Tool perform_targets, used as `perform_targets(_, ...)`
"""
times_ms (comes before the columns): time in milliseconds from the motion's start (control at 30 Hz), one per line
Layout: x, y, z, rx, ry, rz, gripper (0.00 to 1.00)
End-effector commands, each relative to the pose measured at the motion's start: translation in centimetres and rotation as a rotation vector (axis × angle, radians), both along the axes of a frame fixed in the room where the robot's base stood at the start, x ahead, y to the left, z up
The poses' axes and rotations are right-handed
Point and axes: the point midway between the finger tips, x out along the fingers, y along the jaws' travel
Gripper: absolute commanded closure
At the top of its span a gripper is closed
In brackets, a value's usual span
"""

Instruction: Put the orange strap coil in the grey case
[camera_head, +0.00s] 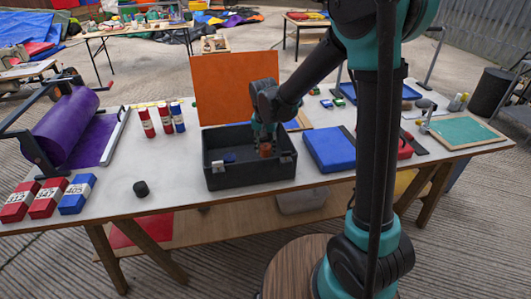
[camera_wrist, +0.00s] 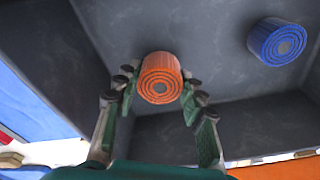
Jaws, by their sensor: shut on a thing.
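The orange strap coil (camera_wrist: 160,80) is between the fingertips of my gripper (camera_wrist: 160,88) in the wrist view, with a finger on each side. In the head view the coil (camera_head: 265,150) shows small below my gripper (camera_head: 264,143), inside the open grey case (camera_head: 250,177). The wrist view shows the dark grey floor and walls of the case (camera_wrist: 215,30) around the coil. I cannot tell whether the coil touches the floor. A blue strap coil (camera_wrist: 277,42) lies in the case apart from the orange one; it also shows in the head view (camera_head: 230,157).
An orange panel (camera_head: 235,87) stands upright behind the case. A blue block (camera_head: 330,149) lies close to its right. Red and blue rolls (camera_head: 163,119) stand behind left. A black round piece (camera_head: 140,188) lies on bare white tabletop at left.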

Motion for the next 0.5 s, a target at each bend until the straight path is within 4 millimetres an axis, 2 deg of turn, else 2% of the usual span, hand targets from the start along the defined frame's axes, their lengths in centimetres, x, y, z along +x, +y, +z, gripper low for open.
perform_targets(100, 0.1, 0.0, -1.6, 0.000, 0.000, 0.000, 0.90)
perform_targets(200, 0.0, 0.0, -2.3, 0.000, 0.000, 0.000, 0.90)
perform_targets(500, 0.0, 0.0, -2.4, 0.000, 0.000, 0.000, 0.90)
